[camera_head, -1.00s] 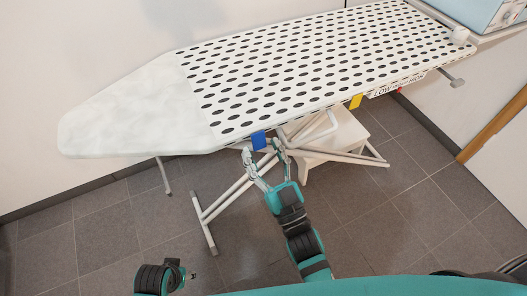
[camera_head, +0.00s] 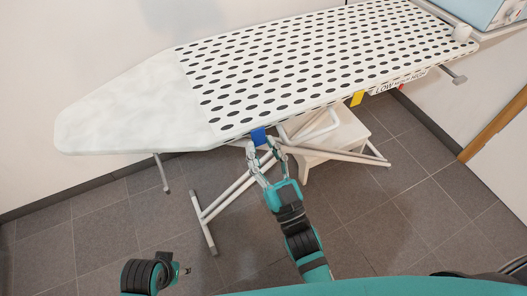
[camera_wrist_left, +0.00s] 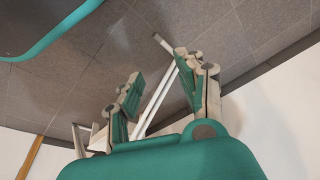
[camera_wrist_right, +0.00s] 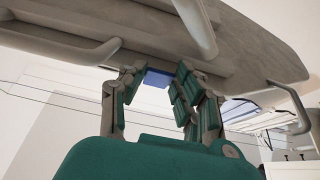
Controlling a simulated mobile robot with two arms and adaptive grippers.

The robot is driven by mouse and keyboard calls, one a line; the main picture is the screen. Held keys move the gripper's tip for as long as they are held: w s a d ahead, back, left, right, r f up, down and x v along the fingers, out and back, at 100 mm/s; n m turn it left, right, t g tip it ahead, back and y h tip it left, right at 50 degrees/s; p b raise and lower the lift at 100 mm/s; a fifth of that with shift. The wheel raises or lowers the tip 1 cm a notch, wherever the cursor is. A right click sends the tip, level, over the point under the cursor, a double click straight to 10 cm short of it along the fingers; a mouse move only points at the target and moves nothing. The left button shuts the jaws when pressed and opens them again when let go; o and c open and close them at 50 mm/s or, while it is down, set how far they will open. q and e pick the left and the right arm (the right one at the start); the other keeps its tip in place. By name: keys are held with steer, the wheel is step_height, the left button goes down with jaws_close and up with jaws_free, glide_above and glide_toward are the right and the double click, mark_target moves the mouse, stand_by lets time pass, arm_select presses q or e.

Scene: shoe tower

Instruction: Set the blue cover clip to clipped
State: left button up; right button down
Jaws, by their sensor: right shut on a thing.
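The blue cover clip (camera_head: 258,136) hangs at the near edge of the ironing board (camera_head: 120,118), close to where the plain pale cover meets the dotted part. My right gripper (camera_head: 261,147) is just below that edge, with its fingers on either side of the clip. In the right wrist view the blue clip (camera_wrist_right: 158,78) shows between the fingertips, under the board, and the gripper is shut on it. Whether the clip is clipped cannot be told. My left gripper (camera_head: 183,270) is low at the bottom left, away from the board; its fingers are apart and empty in the left wrist view (camera_wrist_left: 158,72).
A yellow clip (camera_head: 357,98) sits further right on the same edge, beside a LOW–HIGH label (camera_head: 397,87). White crossed legs (camera_head: 232,196) and a white stool (camera_head: 335,142) stand under the board. The tiled floor (camera_head: 100,225) at the left is open.

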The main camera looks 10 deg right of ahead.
steer(key=t+b, duration=0.1)
steer(key=b, duration=0.1)
steer(key=w+t+b, duration=0.1)
steer(key=b, duration=0.1)
steer(key=shift+a+f+t+y, duration=0.15)
steer(key=shift+f+t+y, duration=0.15)
steer(key=shift+y, duration=0.1)
arm_select(q)
step_height(320, 180, up, 7)
steer(key=t, duration=0.1)
steer(key=shift+w+d+t, duration=0.15)
steer(key=shift+w+t, duration=0.2)
steer(key=shift+t, duration=0.05)
steer(key=shift+r, duration=0.1)
arm_select(e)
steer(key=c, duration=1)
jaws_free()
steer(key=shift+o, duration=0.2)
steer(key=v, duration=1.2)
